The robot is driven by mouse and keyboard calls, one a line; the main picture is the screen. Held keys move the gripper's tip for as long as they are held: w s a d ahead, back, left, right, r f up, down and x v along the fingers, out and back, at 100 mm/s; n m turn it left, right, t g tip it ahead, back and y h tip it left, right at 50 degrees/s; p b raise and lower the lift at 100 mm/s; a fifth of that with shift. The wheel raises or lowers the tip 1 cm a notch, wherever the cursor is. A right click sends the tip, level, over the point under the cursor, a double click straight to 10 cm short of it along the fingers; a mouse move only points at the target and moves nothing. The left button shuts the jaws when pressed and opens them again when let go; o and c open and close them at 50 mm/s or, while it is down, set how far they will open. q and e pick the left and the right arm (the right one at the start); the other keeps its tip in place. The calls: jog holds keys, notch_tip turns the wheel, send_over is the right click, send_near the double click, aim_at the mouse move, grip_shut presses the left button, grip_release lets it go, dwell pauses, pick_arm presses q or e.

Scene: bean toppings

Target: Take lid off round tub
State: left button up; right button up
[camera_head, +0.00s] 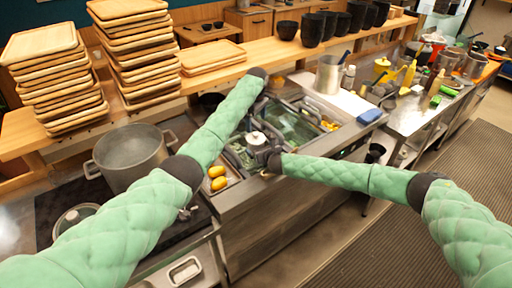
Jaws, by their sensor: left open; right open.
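The round tub's pale lid with a knob (256,138) sits in the sunken counter unit, between my two grippers. The tub's body below the lid is mostly hidden. My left gripper (259,108) is open, above and behind the lid, partly hidden by its own arm. My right gripper (266,158) is open at the near right side of the lid, very close to it. I cannot tell whether it touches the lid.
Clear-covered bins (291,127) lie right of the tub. Yellow-orange items (218,183) lie in a tray at its left. A large pot (131,155) stands on the left stove. Stacked wooden trays (133,45) and black cups fill the shelf behind. A blue sponge (369,117) lies at right.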

aim_at(256, 133)
pick_arm(q)
jog(key=shift+s+a+r, duration=0.15)
jog(key=shift+a, duration=0.05)
pick_arm(e)
jog(key=x, duration=0.3)
jog(key=shift+s+a+r, duration=0.1)
jog(key=shift+a+r, duration=0.05)
jog(key=shift+a, duration=0.15)
pick_arm(q)
jog(key=shift+d, duration=0.2)
pick_arm(e)
jog(key=shift+w+f, duration=0.3)
jog(key=shift+w, duration=0.2)
pick_arm(q)
jog(key=shift+a, duration=0.15)
pick_arm(e)
jog(key=shift+s+r, duration=0.1)
jog(key=c, duration=0.5)
pick_arm(q)
jog(key=shift+o, duration=0.2)
pick_arm(e)
jog(key=c, duration=1)
pick_arm(q)
jog(key=shift+r+n, duration=1)
jog(key=shift+r, duration=0.9)
pick_arm(e)
jog(key=shift+o, duration=0.2)
pick_arm(q)
notch_tip(256, 133, down, 12)
jog(key=shift+r, duration=0.15)
